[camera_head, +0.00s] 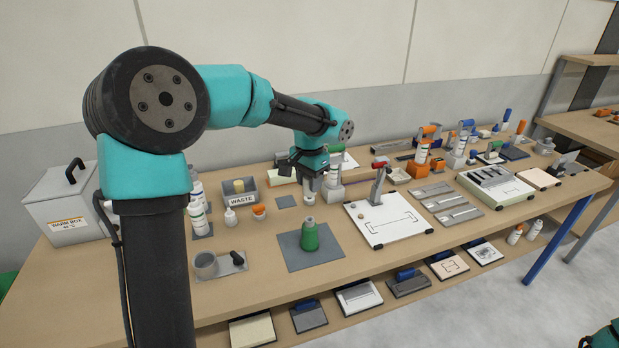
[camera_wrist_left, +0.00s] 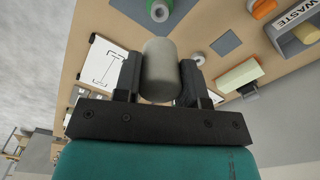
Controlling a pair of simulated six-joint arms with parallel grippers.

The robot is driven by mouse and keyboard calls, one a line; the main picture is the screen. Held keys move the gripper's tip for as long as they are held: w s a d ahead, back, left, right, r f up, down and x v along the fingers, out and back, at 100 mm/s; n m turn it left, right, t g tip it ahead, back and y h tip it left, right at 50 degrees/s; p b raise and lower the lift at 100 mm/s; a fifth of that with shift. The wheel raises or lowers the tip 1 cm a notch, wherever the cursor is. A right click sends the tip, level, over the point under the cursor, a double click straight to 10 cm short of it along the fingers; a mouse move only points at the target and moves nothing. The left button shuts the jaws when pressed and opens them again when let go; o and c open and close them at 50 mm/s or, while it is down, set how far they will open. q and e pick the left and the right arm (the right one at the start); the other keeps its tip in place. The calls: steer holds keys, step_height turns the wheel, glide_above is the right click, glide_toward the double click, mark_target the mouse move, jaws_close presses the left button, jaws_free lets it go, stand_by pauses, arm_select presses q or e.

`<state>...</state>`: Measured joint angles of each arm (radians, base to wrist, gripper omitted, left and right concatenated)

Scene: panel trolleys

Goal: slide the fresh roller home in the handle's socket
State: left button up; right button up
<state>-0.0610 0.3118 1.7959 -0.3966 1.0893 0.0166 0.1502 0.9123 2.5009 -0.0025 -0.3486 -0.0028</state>
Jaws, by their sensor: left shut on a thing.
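My left gripper (camera_head: 308,178) is above the middle of the table, its fingers pointing down. In the left wrist view, the left gripper (camera_wrist_left: 158,85) is shut on a plain grey cylinder, which looks like the roller (camera_wrist_left: 161,68). One rounded end of the roller faces away from the palm. A red-topped upright handle (camera_head: 378,183) stands on a white board (camera_head: 390,222) with black line marks, right of the gripper and apart from it. I cannot make out a socket in it. My right gripper is out of view.
A green bottle (camera_head: 309,236) stands on a dark mat (camera_head: 325,258) in front of the gripper. A waste bin (camera_head: 250,194) and a lidded warm box (camera_head: 62,205) are to the left. Grey metal plates (camera_head: 447,202) and several upright tools crowd the right.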

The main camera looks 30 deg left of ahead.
arm_select(q)
steer(key=shift+f, duration=3.3)
steer(key=shift+f, duration=1.45)
steer(key=o, duration=1.1)
steer(key=shift+o, duration=0.2)
steer(key=shift+r, duration=0.1)
steer(key=shift+r, duration=3.9)
steer(key=shift+f, duration=3.2)
